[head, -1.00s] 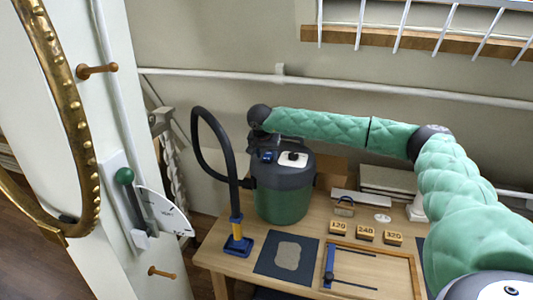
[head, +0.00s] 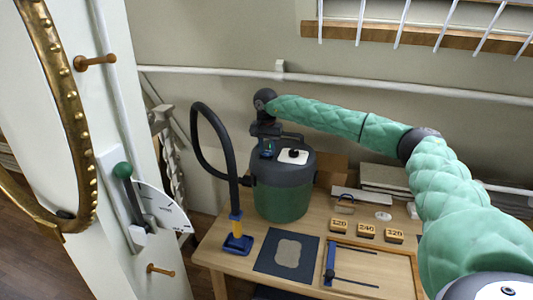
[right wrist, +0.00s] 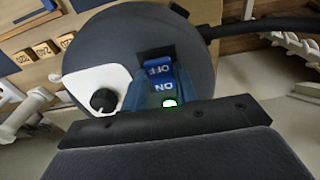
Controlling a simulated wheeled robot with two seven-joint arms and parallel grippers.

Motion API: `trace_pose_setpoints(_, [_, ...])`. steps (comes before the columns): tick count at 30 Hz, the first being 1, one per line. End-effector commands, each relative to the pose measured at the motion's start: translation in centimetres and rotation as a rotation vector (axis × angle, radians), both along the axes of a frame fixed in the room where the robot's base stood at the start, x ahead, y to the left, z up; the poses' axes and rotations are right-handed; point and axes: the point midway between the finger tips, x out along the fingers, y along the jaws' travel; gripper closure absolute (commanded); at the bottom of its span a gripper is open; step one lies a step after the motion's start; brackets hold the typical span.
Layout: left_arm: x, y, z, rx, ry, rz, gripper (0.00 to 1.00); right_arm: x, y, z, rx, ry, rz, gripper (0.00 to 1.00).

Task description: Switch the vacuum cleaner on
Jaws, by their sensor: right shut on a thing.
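The vacuum cleaner (head: 282,200), with a green drum and dark grey lid, stands upright on the wooden table. Its blue rocker switch (right wrist: 160,75), marked OFF and ON, shows on the lid in the right wrist view; a small green-ringed light (right wrist: 169,103) glows by the ON end. My right gripper (head: 267,152) is at the lid; in the right wrist view its blue fingers (right wrist: 160,88) are shut on the switch, one at each side. A black knob (right wrist: 103,101) on a white plate sits beside it. My left gripper is not in view.
Labelled wooden blocks (head: 366,231), a dark mat (head: 286,253) and a slotted frame (head: 370,265) lie in front. A green-knobbed lever (head: 123,170) is on the left wall panel.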

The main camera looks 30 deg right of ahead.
Motion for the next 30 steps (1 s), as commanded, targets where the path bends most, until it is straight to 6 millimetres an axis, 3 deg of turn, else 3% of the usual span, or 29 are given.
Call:
trace_pose_setpoints(6, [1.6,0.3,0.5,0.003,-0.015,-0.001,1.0,0.2,-0.3,0.2,0.053,0.043,-0.001,0.94])
trace_pose_setpoints(14, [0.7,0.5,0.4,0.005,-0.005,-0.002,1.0,0.2,-0.3,0.2,0.054,0.042,0.0,0.94])
trace_pose_setpoints(15, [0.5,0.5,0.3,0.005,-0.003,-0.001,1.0,0.2,-0.3,0.2,0.054,0.042,0.0,0.65])
trace_pose_setpoints(18, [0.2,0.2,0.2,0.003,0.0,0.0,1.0,0.2,-0.2,0.2,0.054,0.042,0.0,0.49])
trace_pose_setpoints(30, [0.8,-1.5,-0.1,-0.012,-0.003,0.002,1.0,0.2,-0.2,0.7,0.054,0.041,0.0,0.49])
